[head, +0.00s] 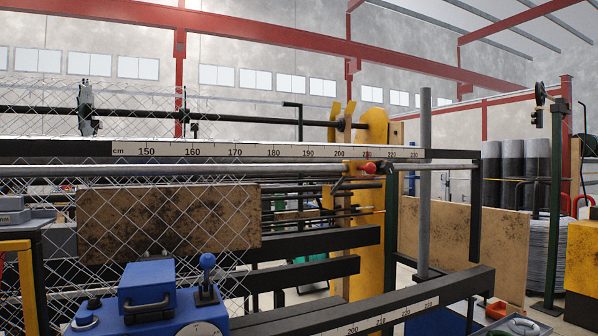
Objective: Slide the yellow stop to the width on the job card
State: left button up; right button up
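Neither of my grippers shows in the head view. A small yellow piece with a red knob (368,168), which looks like the yellow stop (354,168), sits on a grey horizontal rail (280,171) right of centre. A white centimetre scale (290,150) runs just above the rail, with labels from 150 to 230. In this view the knob lies below the 210 label; the viewing angle leaves the exact reading unclear. I cannot make out a job card.
Chain-link mesh (160,215) hangs at the left before a stained board (125,220). A blue machine box with a lever (207,280) stands in front. A second scale (380,322) lies on a dark beam at bottom right. A grey upright post (424,190) stands right of the knob.

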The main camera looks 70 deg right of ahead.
aim_at(368, 167)
jog(key=z, duration=2.6)
